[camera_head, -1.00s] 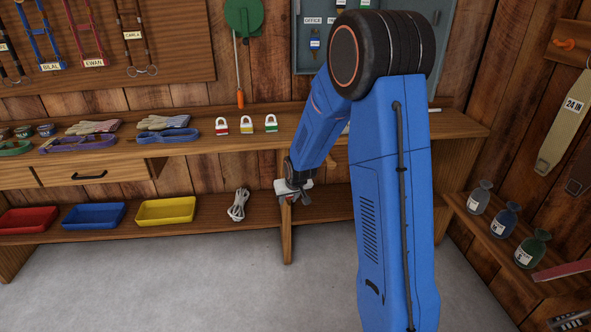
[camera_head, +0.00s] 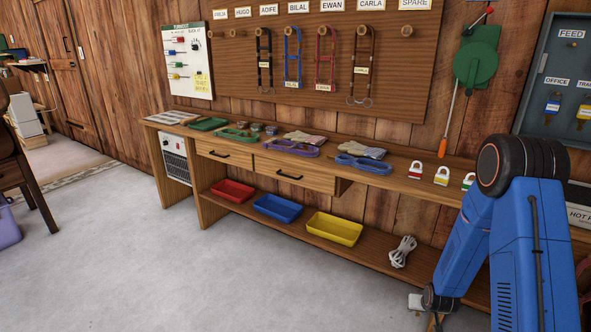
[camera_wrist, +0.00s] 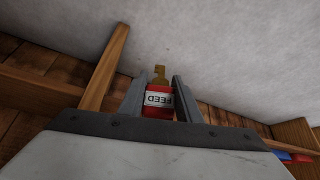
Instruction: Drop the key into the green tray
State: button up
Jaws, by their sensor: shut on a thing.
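My gripper (camera_wrist: 159,92) is shut on a key (camera_wrist: 158,101) with a red tag reading FEED, upside down in the wrist view. The brass key end sticks out beyond the fingertips. In the head view my gripper (camera_head: 436,320) is low at the bottom right, in front of the bench, and the key cannot be made out there. A flat, shallow dark green piece that looks like the green tray (camera_head: 208,124) lies on the bench top toward its left end, far to the left of my gripper.
Red (camera_head: 233,191), blue (camera_head: 278,208) and yellow (camera_head: 334,229) trays stand on the lower shelf, with a coiled white cord (camera_head: 402,252). Halters, gloves and padlocks (camera_head: 441,175) lie on the bench top (camera_head: 400,183). The grey floor in front is clear.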

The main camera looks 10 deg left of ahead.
aim_at(212, 124)
jog(key=i+l+u, duration=0.1)
jog(key=u, duration=1.2)
